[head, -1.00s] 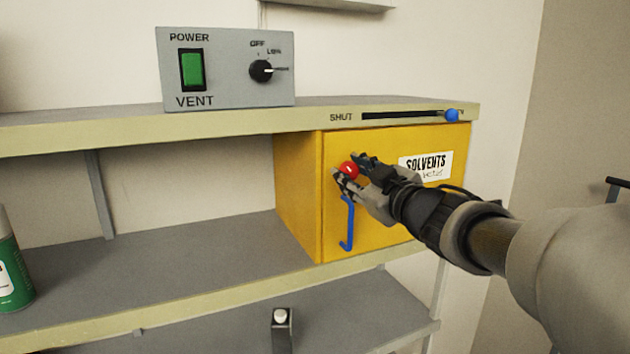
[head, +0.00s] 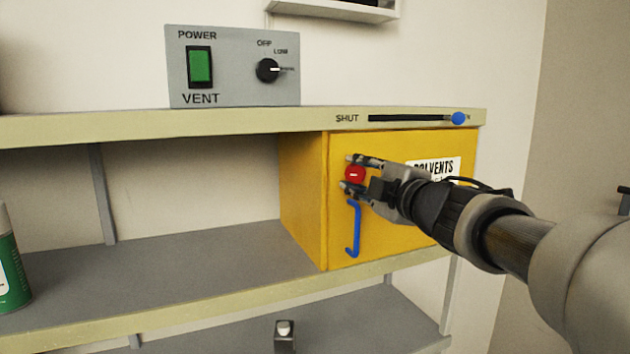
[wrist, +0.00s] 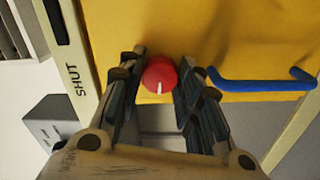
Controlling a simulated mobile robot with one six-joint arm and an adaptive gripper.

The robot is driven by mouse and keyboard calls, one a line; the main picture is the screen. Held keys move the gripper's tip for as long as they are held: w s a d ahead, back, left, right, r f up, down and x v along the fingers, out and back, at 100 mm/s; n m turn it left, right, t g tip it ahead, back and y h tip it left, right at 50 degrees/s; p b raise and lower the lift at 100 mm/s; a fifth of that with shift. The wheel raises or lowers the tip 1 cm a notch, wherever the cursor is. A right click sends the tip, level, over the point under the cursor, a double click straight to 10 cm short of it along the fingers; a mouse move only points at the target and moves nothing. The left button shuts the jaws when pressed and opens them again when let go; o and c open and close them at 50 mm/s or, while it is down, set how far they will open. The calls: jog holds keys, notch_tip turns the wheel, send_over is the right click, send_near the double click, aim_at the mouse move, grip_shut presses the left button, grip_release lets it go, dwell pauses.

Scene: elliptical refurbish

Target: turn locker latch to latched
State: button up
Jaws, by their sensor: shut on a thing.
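The locker is a yellow box (head: 303,200) under the shelf top, with a SOLVENTS label on its front. Its latch is a round red knob (head: 354,174) with a white mark, at the upper left of the door. In the wrist view the red knob (wrist: 160,74) sits between my fingertips, its white mark pointing toward the bottom of the picture. My gripper (head: 356,174) is shut on the knob, one finger above and one below it. A blue handle (head: 354,229) is just below the knob; the door looks closed.
A blue slider knob (head: 459,118) sits at the right end of a slot marked SHUT at its left. A grey vent box (head: 235,90) stands on the shelf top. A green can (head: 12,270) is at far left.

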jog(key=shift+n, duration=0.4)
jog(key=o, duration=1.1)
jog(key=v, duration=0.7)
jog(key=shift+s, duration=0.25)
